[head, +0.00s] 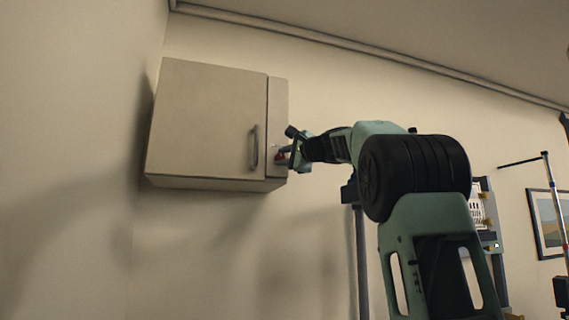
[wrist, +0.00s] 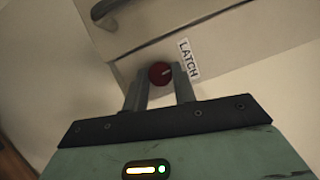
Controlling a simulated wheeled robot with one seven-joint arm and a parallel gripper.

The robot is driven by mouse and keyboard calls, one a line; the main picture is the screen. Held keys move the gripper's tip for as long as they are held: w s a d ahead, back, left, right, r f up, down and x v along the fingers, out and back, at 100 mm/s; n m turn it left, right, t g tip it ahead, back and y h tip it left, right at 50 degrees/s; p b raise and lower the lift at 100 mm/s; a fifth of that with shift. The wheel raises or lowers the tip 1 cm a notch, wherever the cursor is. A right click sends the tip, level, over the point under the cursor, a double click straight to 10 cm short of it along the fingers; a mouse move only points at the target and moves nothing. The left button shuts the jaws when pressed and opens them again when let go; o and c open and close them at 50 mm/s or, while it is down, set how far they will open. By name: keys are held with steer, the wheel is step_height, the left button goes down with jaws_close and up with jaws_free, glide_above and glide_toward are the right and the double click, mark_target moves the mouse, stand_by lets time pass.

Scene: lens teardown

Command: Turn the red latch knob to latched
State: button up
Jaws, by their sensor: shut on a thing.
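The red latch knob (wrist: 160,73) is on the cabinet's narrow front strip, beside a white label (wrist: 189,59) reading LATCH. A pale line shows on the knob's face in the wrist view. My gripper (wrist: 160,84) is shut on the knob, one finger on each side of it. In the head view my gripper (head: 287,153) is at the lower right of the wall cabinet (head: 205,120), and a bit of the red knob (head: 281,156) shows beside the fingers. The cabinet door looks closed. I cannot tell from the knob's line whether it is latched.
A bar door handle (head: 254,148) is just left of the knob; the same handle (wrist: 107,8) shows at the top of the wrist view. A grey vertical post (head: 361,250) stands below my arm. A framed picture (head: 546,225) hangs at the far right. The wall below the cabinet is bare.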

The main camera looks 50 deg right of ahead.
steer(key=shift+f+m+b, duration=0.1)
steer(key=shift+m+b, duration=0.2)
steer(key=shift+m, duration=0.3)
steer(key=o, duration=1)
steer(key=shift+s, duration=0.1)
steer(key=s+a+f+b, duration=0.1)
steer(key=s+a+b, duration=0.2)
steer(key=s, duration=1.4)
steer(key=b, duration=0.3)
steer(key=shift+f, duration=0.4)
steer(key=shift+w, duration=0.1)
